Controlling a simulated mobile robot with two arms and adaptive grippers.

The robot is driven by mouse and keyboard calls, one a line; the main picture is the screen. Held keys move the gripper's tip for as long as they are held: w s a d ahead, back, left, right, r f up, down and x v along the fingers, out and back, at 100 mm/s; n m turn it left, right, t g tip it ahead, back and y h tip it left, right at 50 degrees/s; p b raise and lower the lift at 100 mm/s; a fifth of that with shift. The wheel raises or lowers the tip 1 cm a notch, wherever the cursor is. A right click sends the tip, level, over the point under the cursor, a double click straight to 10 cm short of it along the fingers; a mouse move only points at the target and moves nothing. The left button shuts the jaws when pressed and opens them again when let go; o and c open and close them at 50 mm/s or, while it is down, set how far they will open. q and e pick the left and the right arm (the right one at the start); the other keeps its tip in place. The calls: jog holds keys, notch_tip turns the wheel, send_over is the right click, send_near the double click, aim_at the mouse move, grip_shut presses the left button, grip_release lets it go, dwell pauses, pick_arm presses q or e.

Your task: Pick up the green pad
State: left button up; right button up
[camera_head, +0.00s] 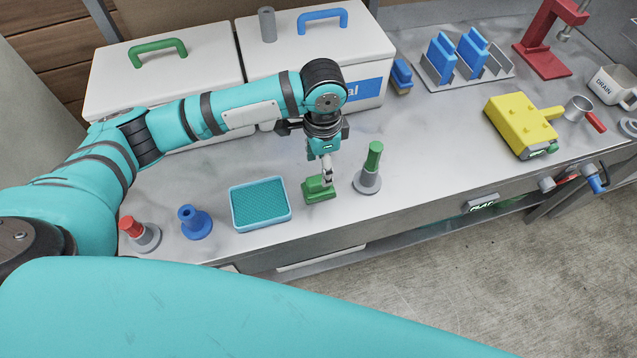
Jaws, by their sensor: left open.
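The green pad (314,194) is a small green block with a raised top, lying on the grey marble counter near its front edge. My left gripper (327,176) points down right at the pad, its fingertips at the pad's raised top. Its jaws are open, and I cannot tell whether they touch the pad. The fingers hide a little of the pad's upper right part. My right gripper is not in view.
A grey stand with a green peg (371,170) is close right of the pad. A blue tray (260,223) is close left, with a blue stand (194,222) and a red-topped stand (138,233) beyond. White boxes (310,46) stand behind; a yellow block (519,122) lies right.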

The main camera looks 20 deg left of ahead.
aim_at(318, 179)
pick_arm(q)
jog(key=shift+s+f, duration=0.1)
jog(key=shift+f, duration=0.4)
jog(key=f, duration=0.1)
jog(key=f+p, duration=0.1)
jog(key=f, duration=0.2)
jog(key=shift+s+a+f+p, duration=0.2)
jog(key=shift+a+p, duration=0.1)
jog(key=shift+a, duration=0.05)
jog(key=shift+f, duration=0.3)
jog(key=c, duration=1)
grip_shut()
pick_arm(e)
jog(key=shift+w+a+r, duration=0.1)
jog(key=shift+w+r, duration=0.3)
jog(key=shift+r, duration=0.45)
